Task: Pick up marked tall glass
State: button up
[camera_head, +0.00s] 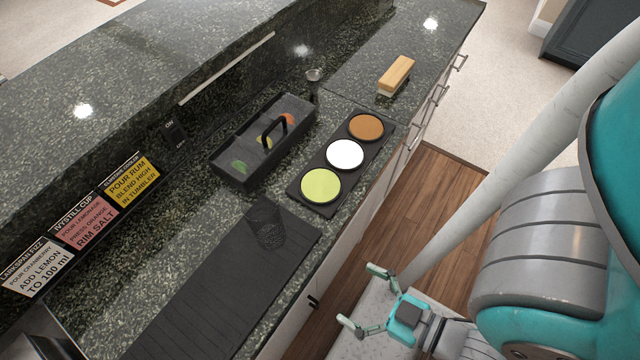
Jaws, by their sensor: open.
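A clear tall glass (267,222) stands upright at the far end of the black ribbed bar mat (205,285) on the counter. Its see-through walls blend with the dark surface, and I cannot make out a mark on it. My gripper (358,297) is open and empty, its two fingers spread toward the left. It is to the lower right of the glass in the picture, well apart from it, over the floor side of the counter's front edge.
Behind the glass are a black lidded caddy (230,165) with a handle and a black tray (307,196) with green, white and brown discs. A wooden brush (396,75), a metal jigger (313,80) and recipe cards (83,222) are also on the bar. Wooden floor (440,210) is clear.

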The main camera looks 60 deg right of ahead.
aim_at(259, 207)
jog(key=j+z, duration=0.2)
jog(key=j, duration=0.2)
jog(key=j+z, duration=0.15)
jog(key=j, duration=0.3)
jog(key=k+j+z, duration=0.2)
jog(key=j, duration=0.2)
jog(key=j+z, duration=0.2)
jog(key=j, duration=0.25)
jog(key=k+j+z, duration=0.15)
jog(key=j, duration=0.2)
jog(key=k+j+z, duration=0.2)
jog(key=j, duration=0.2)
jog(key=j+z, duration=0.2)
jog(key=j, duration=0.2)
jog(key=k+j+z, duration=0.55)
jog(key=k+j, duration=0.4)
jog(key=i+l, duration=0.15)
jog(key=i, duration=0.35)
